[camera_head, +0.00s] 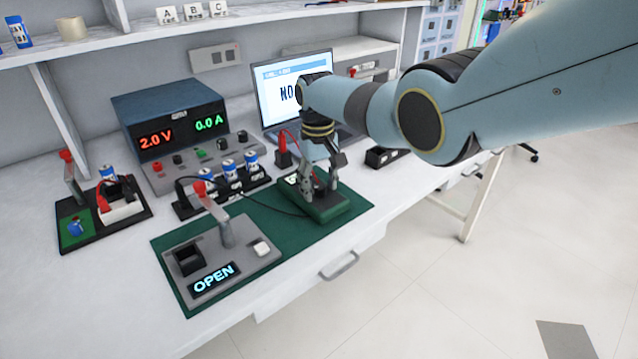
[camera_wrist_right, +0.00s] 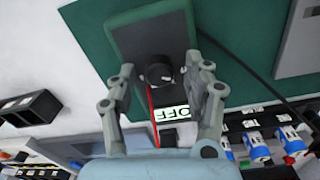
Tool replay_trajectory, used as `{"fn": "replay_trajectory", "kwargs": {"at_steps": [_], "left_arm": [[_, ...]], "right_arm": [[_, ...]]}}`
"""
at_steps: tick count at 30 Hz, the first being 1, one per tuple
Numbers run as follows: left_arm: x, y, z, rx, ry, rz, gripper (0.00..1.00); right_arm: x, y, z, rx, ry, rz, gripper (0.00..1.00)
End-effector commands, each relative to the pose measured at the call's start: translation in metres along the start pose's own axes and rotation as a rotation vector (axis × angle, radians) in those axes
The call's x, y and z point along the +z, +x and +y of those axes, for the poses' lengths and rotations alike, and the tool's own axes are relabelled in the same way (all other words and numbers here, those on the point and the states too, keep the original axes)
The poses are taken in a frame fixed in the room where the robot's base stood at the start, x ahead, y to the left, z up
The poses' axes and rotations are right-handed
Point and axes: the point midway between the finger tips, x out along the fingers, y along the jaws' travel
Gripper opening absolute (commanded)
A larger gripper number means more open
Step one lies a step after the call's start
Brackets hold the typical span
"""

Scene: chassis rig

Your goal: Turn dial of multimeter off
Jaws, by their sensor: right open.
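The multimeter (camera_head: 328,210) is a dark green box lying on the green mat (camera_head: 225,226), near the bench's front edge. In the right wrist view its green body (camera_wrist_right: 150,38) shows with a round black dial (camera_wrist_right: 158,73) and a small white display (camera_wrist_right: 171,113) reading OFF. My right gripper (camera_head: 319,190) points down over the multimeter. In the right wrist view the fingers (camera_wrist_right: 162,72) are open, one on each side of the dial, with visible gaps. Whether the fingertips are at the dial's height is hard to tell. My left gripper is in neither view.
A grey fixture (camera_head: 225,258) with a lit OPEN display stands left on the mat. A power supply (camera_head: 172,120), blue cells (camera_head: 229,169) in a black holder and a laptop (camera_head: 289,88) stand behind. A black cable runs to the multimeter. A black box (camera_head: 384,157) lies right.

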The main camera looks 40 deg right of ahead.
Motion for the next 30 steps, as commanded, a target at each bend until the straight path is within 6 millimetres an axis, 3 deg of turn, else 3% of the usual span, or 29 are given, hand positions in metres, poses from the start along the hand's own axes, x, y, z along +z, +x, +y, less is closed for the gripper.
{"fn": "replay_trajectory", "kwargs": {"at_steps": [8, 21, 30], "left_arm": [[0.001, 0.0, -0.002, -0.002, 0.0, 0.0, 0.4], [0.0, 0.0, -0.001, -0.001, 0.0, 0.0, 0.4], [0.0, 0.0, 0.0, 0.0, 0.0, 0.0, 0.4]], "right_arm": [[-0.001, -0.015, 0.001, 0.001, 0.001, 0.003, 0.51], [-0.001, -0.104, 0.0, 0.0, -0.001, 0.002, 0.51], [0.0, -0.12, 0.0, 0.0, 0.0, -0.001, 0.51]]}}
